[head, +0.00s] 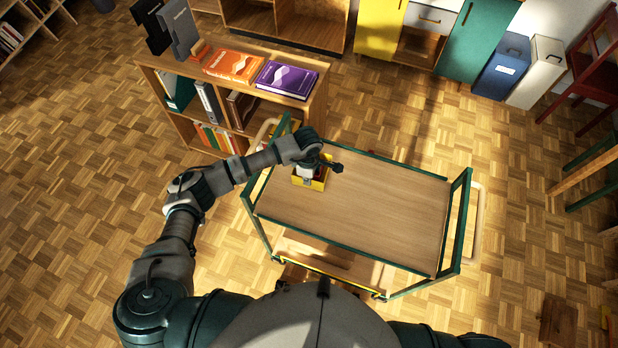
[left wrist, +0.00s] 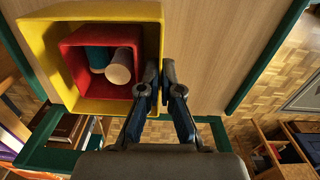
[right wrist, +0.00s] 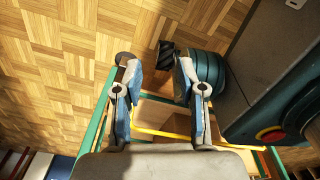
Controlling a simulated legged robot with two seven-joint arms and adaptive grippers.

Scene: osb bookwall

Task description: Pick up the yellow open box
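The yellow open box (head: 322,184) is at the left end of the cart's wooden top. In the left wrist view the yellow open box (left wrist: 36,40) holds a smaller red open box (left wrist: 73,62), with a teal cylinder (left wrist: 97,58) and a beige cylinder (left wrist: 119,68) in it. My left gripper (left wrist: 160,72) has one finger on each side of the yellow box's right wall, closed close together on it. In the head view my left gripper (head: 322,166) partly covers the box. I cannot tell if the box touches the top. My right gripper (right wrist: 157,65) is open and empty.
The green-framed cart (head: 385,205) stands before me, its top otherwise bare. A low bookshelf (head: 318,100) with an orange book (head: 233,66) and a purple book (head: 287,79) stands behind its left end. Blue (head: 502,70) and cream bins (head: 540,72) and a red chair (head: 590,85) are at back right.

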